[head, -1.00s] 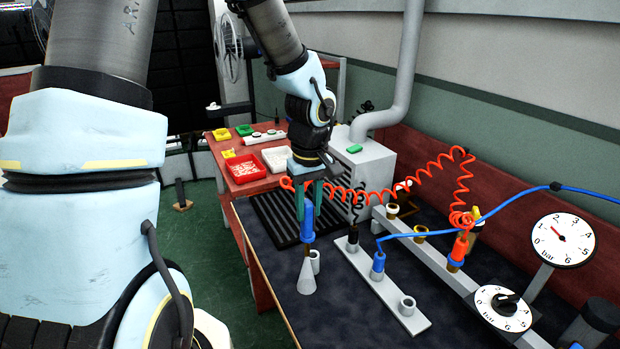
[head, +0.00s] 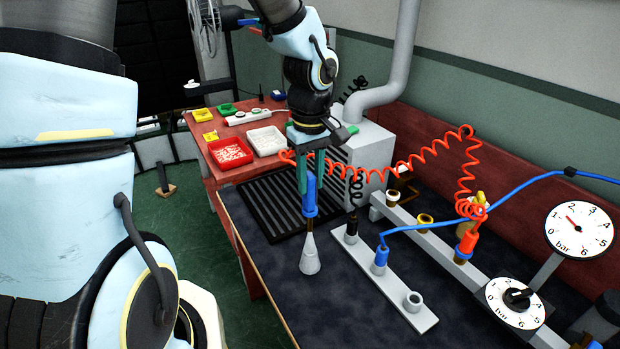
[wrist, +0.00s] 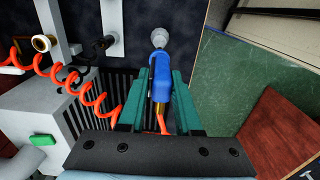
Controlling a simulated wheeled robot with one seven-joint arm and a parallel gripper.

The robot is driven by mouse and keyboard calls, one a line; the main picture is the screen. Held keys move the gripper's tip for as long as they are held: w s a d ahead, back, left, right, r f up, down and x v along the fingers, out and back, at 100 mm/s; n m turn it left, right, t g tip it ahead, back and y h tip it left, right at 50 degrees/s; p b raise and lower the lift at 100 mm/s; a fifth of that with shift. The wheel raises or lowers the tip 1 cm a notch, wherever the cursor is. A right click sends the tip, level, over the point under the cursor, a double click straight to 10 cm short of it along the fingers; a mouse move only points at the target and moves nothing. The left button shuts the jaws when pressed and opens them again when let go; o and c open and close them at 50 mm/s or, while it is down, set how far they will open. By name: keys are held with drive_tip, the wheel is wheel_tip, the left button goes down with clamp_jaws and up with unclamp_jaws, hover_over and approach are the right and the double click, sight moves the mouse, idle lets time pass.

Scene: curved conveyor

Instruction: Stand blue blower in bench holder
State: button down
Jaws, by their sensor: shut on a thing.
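My gripper (head: 307,165) is shut on the blue blower (head: 310,197) and holds it roughly upright, with its pale flared nozzle (head: 309,252) down. In the wrist view the blower (wrist: 161,82) lies between the two green fingers. Its nozzle end coincides with a grey round shape (wrist: 160,36); I cannot tell nozzle from cup there. A small grey cup stood beside the nozzle on the bench earlier; it is now hidden by the nozzle in the head view. I cannot tell whether the nozzle is in it or in front of it. A red coiled hose (head: 399,170) runs to the gripper.
Right of the blower is a pale rail (head: 397,292) with black and blue fittings and an empty cup (head: 413,301). A second rail (head: 408,217) carries more fittings. A grey cabinet (head: 367,150) and dark grate (head: 270,205) lie behind. Gauges (head: 579,230) stand at right. The dark bench front is clear.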

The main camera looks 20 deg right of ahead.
drive_tip(key=b, duration=0.5)
hover_over(311, 224)
drive_tip(key=shift+w+f, duration=0.1)
drive_tip(key=shift+f, duration=2.8)
drive_tip(key=shift+f+b, duration=3.4)
drive_tip(key=shift+f, duration=0.2)
drive_tip(key=c, duration=0.5)
unclamp_jaws()
drive_tip(key=shift+r, duration=0.1)
wheel_tip(311, 224, up, 11)
drive_tip(key=shift+f+b, duration=0.1)
drive_tip(key=shift+b, duration=0.25)
